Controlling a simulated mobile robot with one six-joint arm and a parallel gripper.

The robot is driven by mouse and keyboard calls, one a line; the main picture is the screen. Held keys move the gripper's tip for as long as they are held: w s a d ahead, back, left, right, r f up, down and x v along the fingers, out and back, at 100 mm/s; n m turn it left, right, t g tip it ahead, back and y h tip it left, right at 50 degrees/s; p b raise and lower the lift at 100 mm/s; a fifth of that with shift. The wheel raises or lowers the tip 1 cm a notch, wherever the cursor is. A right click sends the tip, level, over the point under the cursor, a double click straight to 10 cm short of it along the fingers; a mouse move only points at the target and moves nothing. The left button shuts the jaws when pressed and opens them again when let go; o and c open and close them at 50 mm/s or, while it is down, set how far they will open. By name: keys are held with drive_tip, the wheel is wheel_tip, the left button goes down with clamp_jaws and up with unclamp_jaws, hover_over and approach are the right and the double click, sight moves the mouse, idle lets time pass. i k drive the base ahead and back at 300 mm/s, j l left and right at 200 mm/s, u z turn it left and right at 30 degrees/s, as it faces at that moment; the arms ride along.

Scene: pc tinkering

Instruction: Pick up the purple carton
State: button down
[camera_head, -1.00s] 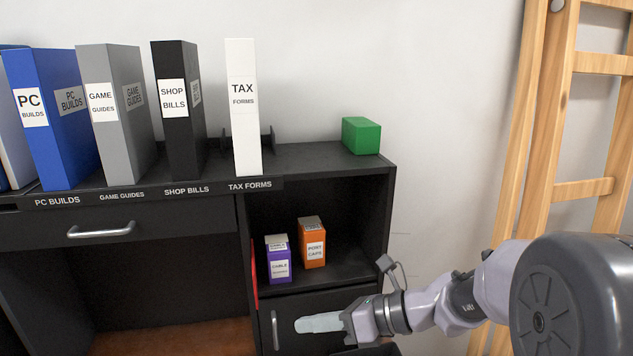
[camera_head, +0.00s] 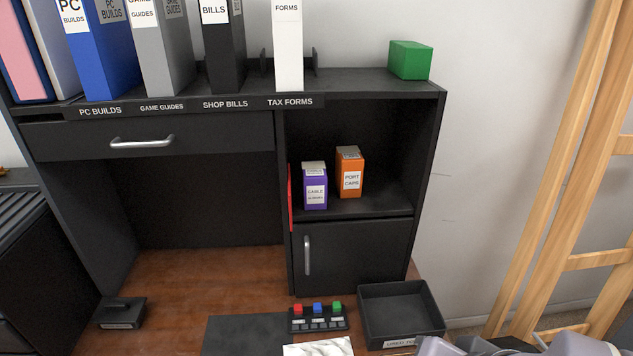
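The purple carton (camera_head: 315,187) stands upright in the open cubby of the black desk unit, near the shelf's front left. It has a white label reading CABLE and a pale top. An orange carton (camera_head: 350,172) labelled PORT CAPS stands just right of and behind it, with a small gap. My gripper's fingers are not in view. Only parts of my arm show at the bottom right edge, well below and to the right of the carton.
The shelf (camera_head: 380,203) right of the cartons is clear. A thin red item (camera_head: 290,197) edges the cubby's left side. Below are a closed cabinet door (camera_head: 355,256), a black tray (camera_head: 400,312) and a block rack (camera_head: 318,319). A wooden ladder (camera_head: 565,190) stands right.

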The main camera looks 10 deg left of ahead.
sight(315, 177)
drive_tip(key=j+u, duration=0.3)
drive_tip(key=i+j+u, duration=0.15)
drive_tip(key=j+u, duration=0.15)
drive_tip(key=j, duration=0.15)
drive_tip(key=i+j+u, duration=0.1)
drive_tip(key=j+u, duration=0.15)
drive_tip(key=j, duration=0.1)
